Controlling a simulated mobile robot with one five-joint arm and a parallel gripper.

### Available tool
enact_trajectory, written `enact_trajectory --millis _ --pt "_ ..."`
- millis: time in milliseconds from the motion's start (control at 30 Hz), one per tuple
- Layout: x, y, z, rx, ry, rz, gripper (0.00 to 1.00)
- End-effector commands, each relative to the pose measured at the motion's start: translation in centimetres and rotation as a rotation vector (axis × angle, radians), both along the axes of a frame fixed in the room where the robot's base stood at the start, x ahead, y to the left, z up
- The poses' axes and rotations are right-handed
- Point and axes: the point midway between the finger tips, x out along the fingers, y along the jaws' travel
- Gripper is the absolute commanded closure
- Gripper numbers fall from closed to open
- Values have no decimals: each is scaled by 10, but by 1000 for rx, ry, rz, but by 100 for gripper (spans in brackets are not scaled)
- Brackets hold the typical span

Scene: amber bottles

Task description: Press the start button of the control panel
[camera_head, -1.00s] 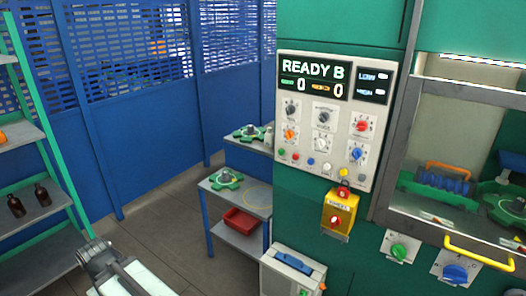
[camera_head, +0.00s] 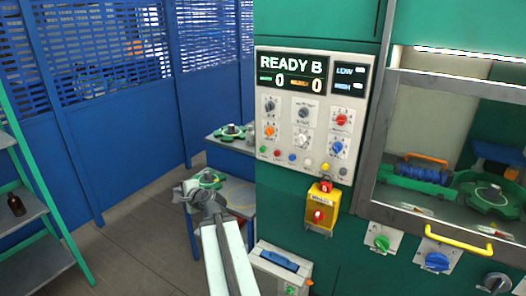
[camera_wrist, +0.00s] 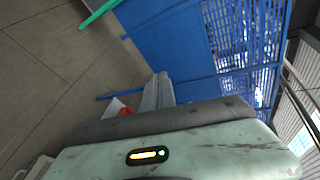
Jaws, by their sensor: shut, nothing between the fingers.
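The control panel (camera_head: 303,115) is a pale plate on the green machine in the head view, with a screen reading "READY B" and two zeros. Below its knobs runs a row of small buttons: green (camera_head: 263,149), red (camera_head: 277,153), blue (camera_head: 292,157), white (camera_head: 308,161) and yellow (camera_head: 325,167). Their labels are too small to read, so I cannot tell which is start. My gripper (camera_head: 185,192) is left of and below the panel, apart from it, in front of a small side table. It is shut and empty. The panel is not in the wrist view.
A yellow box with a red button (camera_head: 319,215) hangs below the panel. A grey case (camera_head: 281,267) stands beneath. A yellow handle (camera_head: 431,227) and green knob (camera_head: 381,243) are at right. A shelf with a brown bottle (camera_head: 16,205) is at left, before blue mesh fencing (camera_head: 120,120).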

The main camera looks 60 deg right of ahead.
Motion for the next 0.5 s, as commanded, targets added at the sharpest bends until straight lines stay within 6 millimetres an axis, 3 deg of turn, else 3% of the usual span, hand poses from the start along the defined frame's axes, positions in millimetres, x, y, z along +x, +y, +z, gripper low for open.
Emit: enact_trajectory --millis 33,200,333,500 --pt "-16 -32 8 40 -55 -86 100" --pt "-80 -125 36 184 -260 -363 100" --pt "-126 -175 49 264 -386 -518 100" --pt "-161 -205 57 316 -476 -621 100"
